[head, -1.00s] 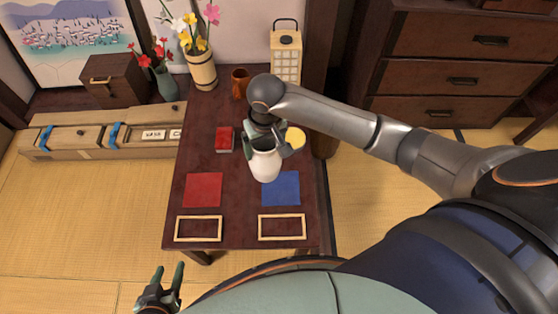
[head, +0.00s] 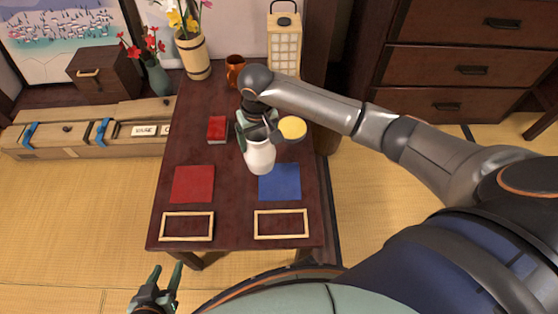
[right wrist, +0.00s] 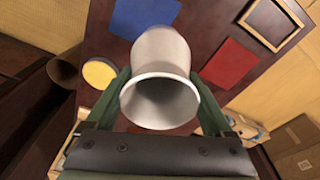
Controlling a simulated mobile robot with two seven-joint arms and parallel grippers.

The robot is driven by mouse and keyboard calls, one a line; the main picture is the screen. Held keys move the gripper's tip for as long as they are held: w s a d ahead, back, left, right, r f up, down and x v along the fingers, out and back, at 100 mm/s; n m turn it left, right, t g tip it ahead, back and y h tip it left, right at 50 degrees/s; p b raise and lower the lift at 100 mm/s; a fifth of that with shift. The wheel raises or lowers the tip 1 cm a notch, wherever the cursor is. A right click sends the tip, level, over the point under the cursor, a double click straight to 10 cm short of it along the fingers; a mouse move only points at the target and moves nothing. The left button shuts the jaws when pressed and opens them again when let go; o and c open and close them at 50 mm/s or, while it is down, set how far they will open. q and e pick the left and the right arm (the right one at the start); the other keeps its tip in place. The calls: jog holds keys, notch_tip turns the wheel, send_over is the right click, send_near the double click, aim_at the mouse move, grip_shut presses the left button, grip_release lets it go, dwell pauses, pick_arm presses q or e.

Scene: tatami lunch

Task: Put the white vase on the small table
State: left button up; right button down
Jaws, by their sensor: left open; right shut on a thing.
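The white vase (head: 260,157) is over the low dark red-brown table (head: 225,190) in the head view, near the upper left edge of the blue square. My right gripper (head: 257,132) is shut on the vase near its mouth. In the right wrist view the white vase (right wrist: 162,50) sits between the two green fingers, its open mouth towards the camera. I cannot tell whether its base touches the table. My left gripper (head: 167,279) is open and empty at the bottom left, in front of the table.
On the table are a red square (head: 192,184), a blue square (head: 280,182), two wooden frames (head: 187,239), a red box (head: 217,129), a yellow disc (head: 292,128), a brown cup (head: 235,70), a lantern (head: 284,45) and a flower bucket (head: 193,56). Drawers (head: 455,70) stand at right.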

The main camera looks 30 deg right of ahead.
pick_arm(q)
jog(key=w+r+m+t+b, duration=0.1)
jog(key=w+r+t, duration=0.2)
jog(key=r, duration=0.4)
jog(key=w+r+t+h+b, duration=0.1)
jog(key=w+r+t, duration=0.3)
jog(key=r, duration=0.4)
jog(key=shift+w+a+m+t+h+b, duration=0.2)
jog(key=shift+w+m+t+h+b, duration=0.1)
jog(key=shift+m+b, duration=0.1)
pick_arm(e)
jog(key=s+d+f, duration=0.2)
jog(key=d+f, duration=0.2)
jog(key=f, duration=0.5)
jog(key=shift+s+d, duration=0.15)
jog(key=shift+s, duration=0.25)
grip_release()
jog(key=shift+f, duration=0.15)
